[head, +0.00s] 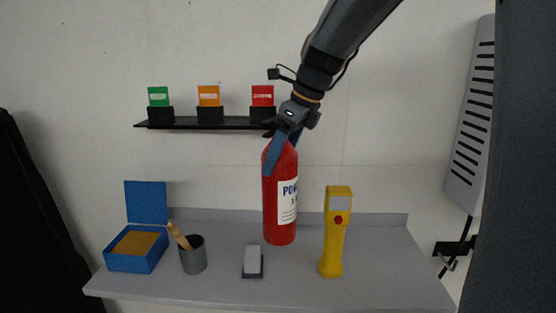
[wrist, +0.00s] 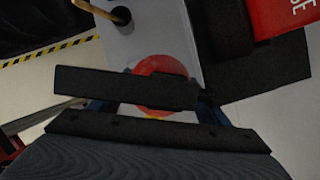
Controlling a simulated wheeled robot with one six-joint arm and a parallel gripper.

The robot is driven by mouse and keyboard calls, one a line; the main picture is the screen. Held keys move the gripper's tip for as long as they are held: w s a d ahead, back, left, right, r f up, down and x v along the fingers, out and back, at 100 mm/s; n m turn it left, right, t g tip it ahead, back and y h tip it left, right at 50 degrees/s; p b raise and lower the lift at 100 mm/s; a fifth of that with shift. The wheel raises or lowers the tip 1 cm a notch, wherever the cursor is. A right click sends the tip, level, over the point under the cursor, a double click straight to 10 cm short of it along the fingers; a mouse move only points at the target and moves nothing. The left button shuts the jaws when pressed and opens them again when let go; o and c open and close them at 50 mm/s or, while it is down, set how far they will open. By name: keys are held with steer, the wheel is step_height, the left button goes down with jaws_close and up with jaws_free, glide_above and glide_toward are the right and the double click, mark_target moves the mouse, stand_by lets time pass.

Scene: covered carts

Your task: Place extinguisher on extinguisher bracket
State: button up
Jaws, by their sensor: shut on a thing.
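A red fire extinguisher (head: 280,205) with a white label is upright over the back part of the grey table. I cannot tell whether its base touches the tabletop. My gripper (head: 281,152) comes down from above and is shut on its upper end, with blue fingers on either side. In the wrist view the extinguisher's rounded red top (wrist: 160,66) shows between the fingers, partly hidden by a dark bar. No bracket can be made out with certainty; a small dark fixture (head: 455,248) shows at the right, beside my grey column.
A black wall shelf (head: 190,126) with green, orange and red cards is close behind my gripper. On the table (head: 380,285) are a yellow handheld device (head: 335,235), a grey block (head: 252,260), a grey cup (head: 194,258) with a wooden-handled tool and an open blue box (head: 122,263).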

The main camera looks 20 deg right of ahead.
mark_target(280, 184)
steer(key=shift+f+p, duration=0.55)
steer(key=shift+f, duration=3.15)
steer(key=o, duration=2.1)
